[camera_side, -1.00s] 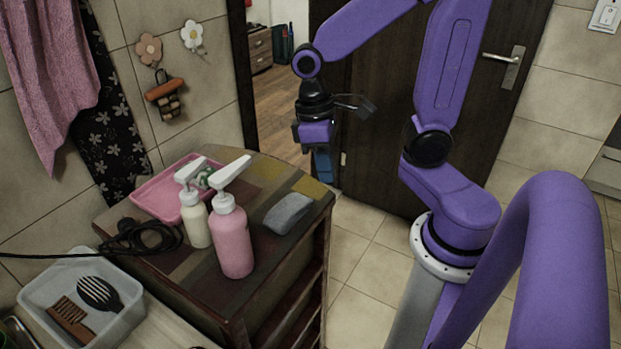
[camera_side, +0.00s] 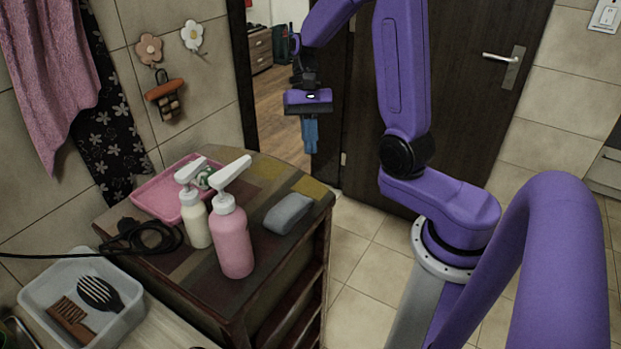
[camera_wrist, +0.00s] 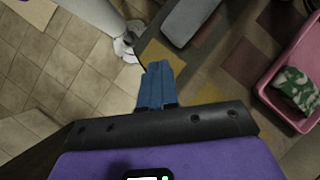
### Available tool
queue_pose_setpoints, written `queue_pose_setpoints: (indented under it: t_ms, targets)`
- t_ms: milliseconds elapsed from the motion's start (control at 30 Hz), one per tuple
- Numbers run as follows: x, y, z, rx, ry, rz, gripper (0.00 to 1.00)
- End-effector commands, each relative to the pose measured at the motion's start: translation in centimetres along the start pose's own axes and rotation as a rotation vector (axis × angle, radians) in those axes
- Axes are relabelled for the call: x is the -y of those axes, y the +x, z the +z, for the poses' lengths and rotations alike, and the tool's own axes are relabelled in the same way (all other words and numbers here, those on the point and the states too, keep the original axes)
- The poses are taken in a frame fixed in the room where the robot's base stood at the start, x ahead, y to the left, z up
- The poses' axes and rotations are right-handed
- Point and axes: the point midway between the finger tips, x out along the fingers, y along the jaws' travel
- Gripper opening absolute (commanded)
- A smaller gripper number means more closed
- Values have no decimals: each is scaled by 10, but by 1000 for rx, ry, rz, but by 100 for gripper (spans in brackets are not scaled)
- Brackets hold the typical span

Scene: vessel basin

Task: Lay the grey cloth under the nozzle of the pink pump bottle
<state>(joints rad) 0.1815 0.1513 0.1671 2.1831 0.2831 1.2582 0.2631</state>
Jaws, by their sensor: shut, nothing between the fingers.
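The grey cloth (camera_side: 288,213) lies folded on the cabinet top, to the right of the pink pump bottle (camera_side: 233,240). It also shows at the top of the wrist view (camera_wrist: 187,18). The pink bottle stands upright, and its white nozzle (camera_side: 236,170) points up and to the right. The space on the cabinet under the nozzle tip shows no cloth. My gripper (camera_side: 310,150) is in the air beyond the cabinet's far right edge, apart from the cloth. Its blue fingers (camera_wrist: 157,72) are shut and empty, pointing down.
A cream pump bottle (camera_side: 197,222) stands left of the pink one. Behind it a pink tray (camera_side: 152,197) holds a green and white item (camera_wrist: 296,88). A black cable (camera_side: 150,236) lies on the cabinet's left. A clear bin (camera_side: 45,287) holds a brush and comb.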

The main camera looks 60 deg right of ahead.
Motion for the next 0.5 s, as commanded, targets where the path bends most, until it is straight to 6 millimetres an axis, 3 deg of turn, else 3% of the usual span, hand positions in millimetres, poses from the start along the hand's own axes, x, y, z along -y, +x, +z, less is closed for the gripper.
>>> queue_pose_setpoints:
  t_ms: [500]
  targets:
    - [-43, -15, -30, 145, 491, -292, 0]
